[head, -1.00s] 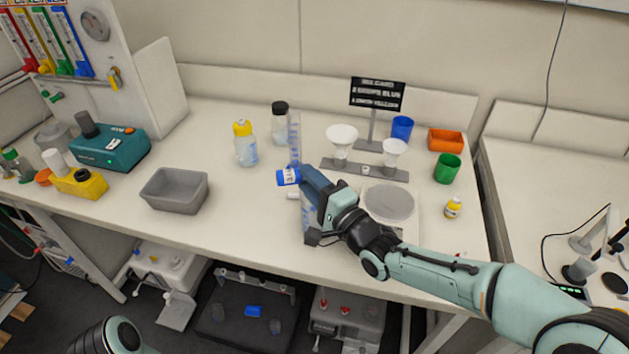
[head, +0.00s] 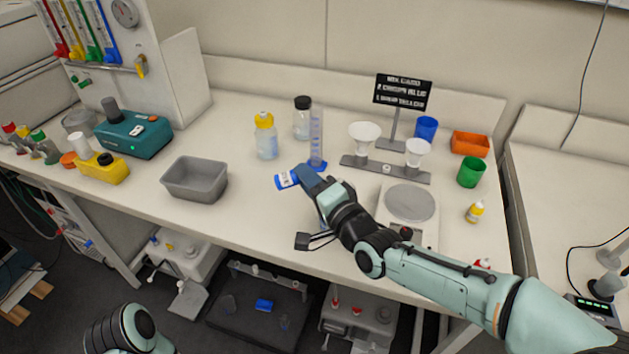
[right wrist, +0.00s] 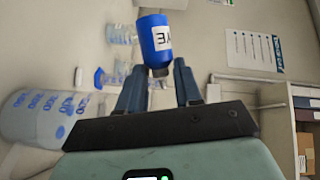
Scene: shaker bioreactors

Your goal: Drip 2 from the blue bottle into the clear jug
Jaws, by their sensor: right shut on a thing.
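The blue bottle (head: 286,180) has a white label and is in my right gripper (head: 305,179), above the bench. It lies tilted, its left end slightly lower. In the right wrist view the bottle (right wrist: 156,40) sits between the fingertips (right wrist: 158,75), a dark end towards the gripper. The clear jug (right wrist: 35,118), translucent with blue graduation marks, shows at the lower left of the right wrist view, apart from the bottle. In the head view my right gripper and wrist hide most of it. My left arm shows at the bottom left, its gripper out of view.
A measuring cylinder (head: 316,137), a yellow-capped bottle (head: 266,141) and a dark-capped bottle (head: 302,122) stand behind the gripper. A funnel stand (head: 401,174) and a balance (head: 409,203) are to the right. A grey tub (head: 195,179) is left, with clear bench between.

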